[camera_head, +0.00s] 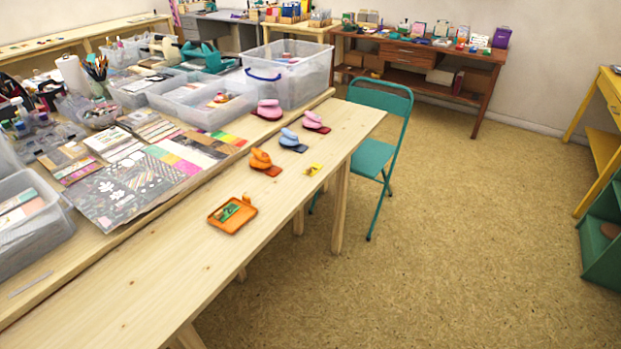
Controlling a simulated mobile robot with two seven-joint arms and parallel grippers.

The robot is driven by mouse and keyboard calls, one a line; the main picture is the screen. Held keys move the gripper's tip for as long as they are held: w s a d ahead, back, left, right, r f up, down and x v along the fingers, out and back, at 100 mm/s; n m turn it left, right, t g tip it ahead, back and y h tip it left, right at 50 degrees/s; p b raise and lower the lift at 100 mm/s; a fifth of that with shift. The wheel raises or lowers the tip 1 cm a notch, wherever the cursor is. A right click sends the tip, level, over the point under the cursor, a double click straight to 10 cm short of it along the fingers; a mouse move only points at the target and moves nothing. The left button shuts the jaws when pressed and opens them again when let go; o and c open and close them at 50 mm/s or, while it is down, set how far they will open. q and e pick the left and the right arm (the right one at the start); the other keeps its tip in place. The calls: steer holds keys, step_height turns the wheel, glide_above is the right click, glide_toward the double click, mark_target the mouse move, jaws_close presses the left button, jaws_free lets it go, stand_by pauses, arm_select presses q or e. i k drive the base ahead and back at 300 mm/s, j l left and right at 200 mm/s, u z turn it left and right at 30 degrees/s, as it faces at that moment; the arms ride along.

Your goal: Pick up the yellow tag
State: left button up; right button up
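The yellow tag (313,169) is small and lies on the light wood table near its right edge, in the head view. It sits right of an orange stamp (260,159) on an orange-red pad and clear of it. An orange tray (232,214) holding a small green item lies nearer on the same table. A blue stamp (289,137) on a dark blue pad and two pink stamps (269,107) (313,120) on red pads stand farther back. Neither of my grippers shows in this view. The tag's fine shape is too small to tell.
Patterned paper sheets (135,187) and clear plastic bins (290,75) cover the table's left and far parts. A green folding chair (376,150) stands close to the table's right edge. The near table surface is bare, and the floor at right is open.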

mark_target(312, 169)
steer(key=l+u, duration=0.1)
steer(key=u, duration=0.3)
steer(key=i+l+u, duration=0.1)
steer(key=u, duration=0.25)
steer(key=i+l+u, duration=0.15)
steer(key=l, duration=0.15)
steer(key=i+l+u, duration=0.1)
steer(key=l, duration=0.15)
steer(key=i+l+u, duration=0.15)
steer(key=l, duration=0.15)
steer(key=i+l, duration=0.1)
steer(key=l, duration=0.3)
steer(key=i+l+u, duration=0.1)
steer(key=l, duration=0.35)
steer(key=i+l, duration=0.1)
steer(key=l, duration=0.3)
steer(key=i+l+u, duration=0.15)
steer(key=l, duration=0.3)
